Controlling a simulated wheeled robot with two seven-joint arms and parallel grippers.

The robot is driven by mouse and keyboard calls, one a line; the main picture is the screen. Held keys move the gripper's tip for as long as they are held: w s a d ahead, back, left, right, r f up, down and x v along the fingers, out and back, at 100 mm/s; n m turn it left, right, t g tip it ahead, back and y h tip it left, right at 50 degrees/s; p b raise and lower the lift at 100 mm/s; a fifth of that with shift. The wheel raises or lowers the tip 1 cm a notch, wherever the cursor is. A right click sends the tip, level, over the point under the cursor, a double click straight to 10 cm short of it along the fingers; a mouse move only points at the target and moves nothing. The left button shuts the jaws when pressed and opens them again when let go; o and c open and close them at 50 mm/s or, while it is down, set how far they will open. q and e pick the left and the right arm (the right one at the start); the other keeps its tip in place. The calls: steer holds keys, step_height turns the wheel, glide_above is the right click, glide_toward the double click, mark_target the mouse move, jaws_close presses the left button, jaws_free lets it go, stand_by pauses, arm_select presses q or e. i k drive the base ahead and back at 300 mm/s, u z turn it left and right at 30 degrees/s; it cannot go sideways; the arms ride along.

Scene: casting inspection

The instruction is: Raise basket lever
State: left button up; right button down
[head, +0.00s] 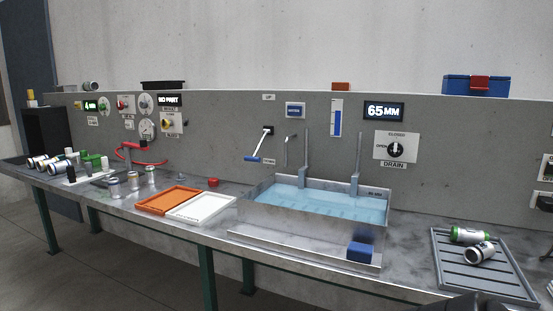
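The lever (261,143) is on the grey back panel, left of the water tank. Its arm slants down and left from a dark pivot to a blue grip. An "UP" sign (268,97) is above it and a small label is beside the grip. The metal tank (262,216) holds blue water. Two upright metal bars (356,166) rise from the water; the basket itself is not clearly seen. Neither gripper can be made out. A dark shape at the bottom right edge may be part of my arm.
A display (384,111) reads 65 MM above the drain knob (395,150). A blue block (360,252) sits at the tank's front. A grey ribbed tray (480,277) with two cylinders is at right. Orange (160,202) and white (201,208) trays are left of the tank.

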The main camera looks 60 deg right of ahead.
mark_target(252, 158)
steer(key=z, duration=0.8)
steer(key=i, duration=0.9)
steer(key=z, duration=0.85)
